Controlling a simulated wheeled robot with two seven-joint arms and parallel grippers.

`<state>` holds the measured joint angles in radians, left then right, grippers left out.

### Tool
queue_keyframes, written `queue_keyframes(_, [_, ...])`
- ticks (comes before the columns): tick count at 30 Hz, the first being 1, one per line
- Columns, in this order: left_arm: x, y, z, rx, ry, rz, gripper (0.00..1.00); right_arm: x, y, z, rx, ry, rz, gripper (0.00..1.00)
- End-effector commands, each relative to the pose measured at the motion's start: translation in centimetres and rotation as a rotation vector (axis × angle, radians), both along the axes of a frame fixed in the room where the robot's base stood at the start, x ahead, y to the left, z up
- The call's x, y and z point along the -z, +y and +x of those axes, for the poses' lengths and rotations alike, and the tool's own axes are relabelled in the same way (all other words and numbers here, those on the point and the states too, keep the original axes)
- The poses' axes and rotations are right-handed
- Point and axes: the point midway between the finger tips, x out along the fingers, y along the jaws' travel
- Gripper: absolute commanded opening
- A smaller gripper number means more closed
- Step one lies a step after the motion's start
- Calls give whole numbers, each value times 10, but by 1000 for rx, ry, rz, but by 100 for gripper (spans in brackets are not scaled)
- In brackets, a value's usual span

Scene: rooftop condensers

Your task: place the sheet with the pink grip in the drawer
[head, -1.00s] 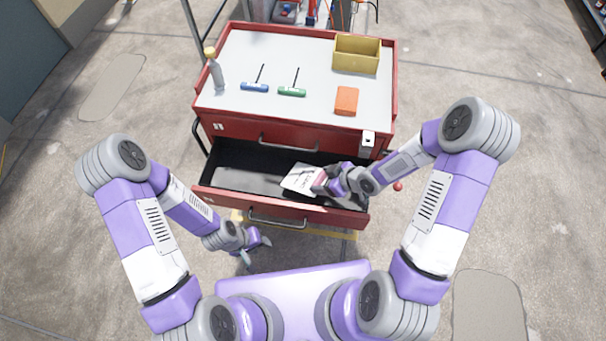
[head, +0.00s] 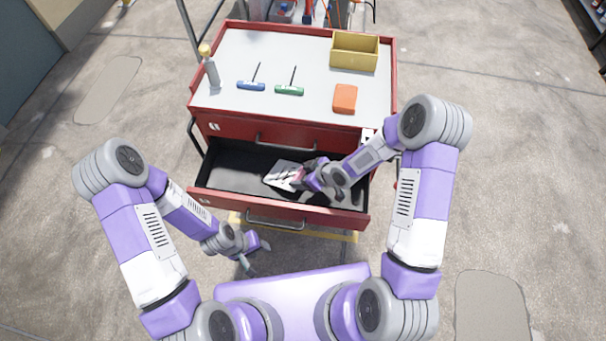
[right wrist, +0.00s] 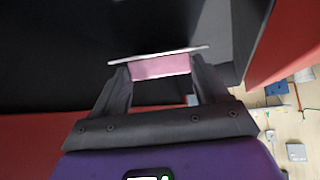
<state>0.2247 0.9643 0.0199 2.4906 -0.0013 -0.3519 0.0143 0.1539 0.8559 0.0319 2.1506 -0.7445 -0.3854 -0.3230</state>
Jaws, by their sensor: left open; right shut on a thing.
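The sheet (head: 281,176) is white with dark markings. Its pink grip (right wrist: 160,67) is between the fingers of my right gripper (right wrist: 158,78) in the right wrist view, where the sheet shows nearly edge-on. In the head view my right gripper (head: 304,177) is shut on it, inside the outline of the open drawer (head: 335,218). The drawer is red outside and black inside, pulled out from the cabinet. I cannot tell whether the sheet touches the drawer floor. My left gripper (head: 257,258) is open and empty, in front of the drawer, low and to the left.
The red cabinet's grey top (head: 300,65) holds a bottle (head: 210,68), a blue-handled tool (head: 251,86), a green-handled tool (head: 289,90), an orange block (head: 345,98) and a yellow bin (head: 355,52). The drawer's left part is clear.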

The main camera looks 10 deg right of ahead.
Motion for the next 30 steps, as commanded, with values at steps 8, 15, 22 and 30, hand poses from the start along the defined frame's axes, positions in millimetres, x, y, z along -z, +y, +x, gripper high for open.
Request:
queue_keyframes(8, [1,0,0,0,0,0,43,1,0,0,1,1,0,99])
queue_keyframes(15, [0,0,0,0,0,0,43,0,0,0,0,1,-1,99])
queue_keyframes(22, [-12,0,0,0,0,0,43,-25,-16,-12,5,-1,-1,99])
queue_keyframes(30, [-33,0,0,0,0,0,43,-70,-45,-37,3,-1,0,99])
